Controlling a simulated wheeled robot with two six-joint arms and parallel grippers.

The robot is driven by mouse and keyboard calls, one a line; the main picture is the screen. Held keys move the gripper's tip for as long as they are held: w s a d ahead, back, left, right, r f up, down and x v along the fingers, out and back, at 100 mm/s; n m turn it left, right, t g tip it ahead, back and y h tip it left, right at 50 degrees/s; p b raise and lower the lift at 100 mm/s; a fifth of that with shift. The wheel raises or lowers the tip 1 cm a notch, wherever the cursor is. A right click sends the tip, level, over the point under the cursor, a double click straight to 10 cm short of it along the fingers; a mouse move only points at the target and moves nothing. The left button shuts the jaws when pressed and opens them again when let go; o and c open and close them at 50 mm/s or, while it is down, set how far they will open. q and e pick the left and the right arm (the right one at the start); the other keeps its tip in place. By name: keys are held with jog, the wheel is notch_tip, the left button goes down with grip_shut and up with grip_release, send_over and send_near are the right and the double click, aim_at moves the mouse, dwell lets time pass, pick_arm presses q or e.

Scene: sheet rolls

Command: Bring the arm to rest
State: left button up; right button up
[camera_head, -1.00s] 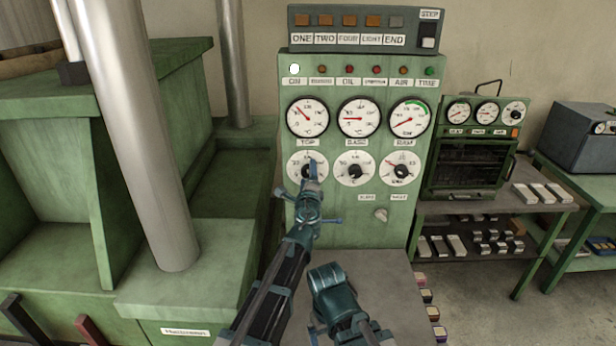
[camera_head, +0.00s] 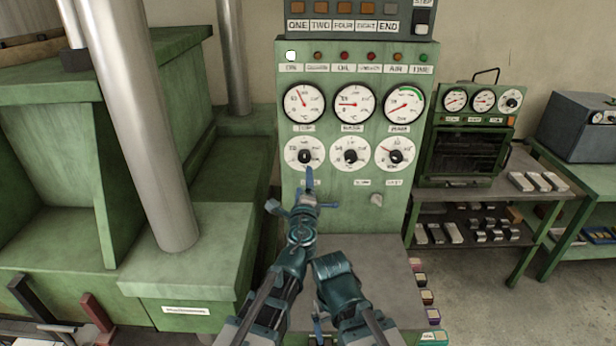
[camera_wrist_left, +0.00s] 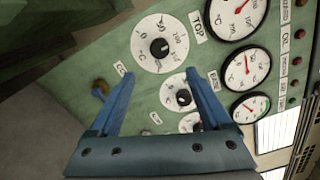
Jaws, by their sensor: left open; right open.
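My left gripper (camera_head: 305,192) is in front of the lower part of the green control panel (camera_head: 335,225), below the left dial knob (camera_head: 304,156). Its two blue fingers are spread with nothing between them in the left wrist view (camera_wrist_left: 155,85). That view shows the dial knob (camera_wrist_left: 159,47) beyond the fingertips, apart from them. My right gripper (camera_head: 318,328) is low at the bottom of the head view, mostly hidden by its own arm; only small blue parts show.
Gauges (camera_head: 303,103), indicator lamps and a switch box (camera_head: 350,20) are on the panel. A grey bench top (camera_head: 385,265) lies below. A green machine with a steel column (camera_head: 150,140) stands left. A small oven (camera_head: 470,155) on a shelf table stands right.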

pick_arm(q)
jog(key=shift+s, duration=0.5)
jog(key=shift+w, duration=0.1)
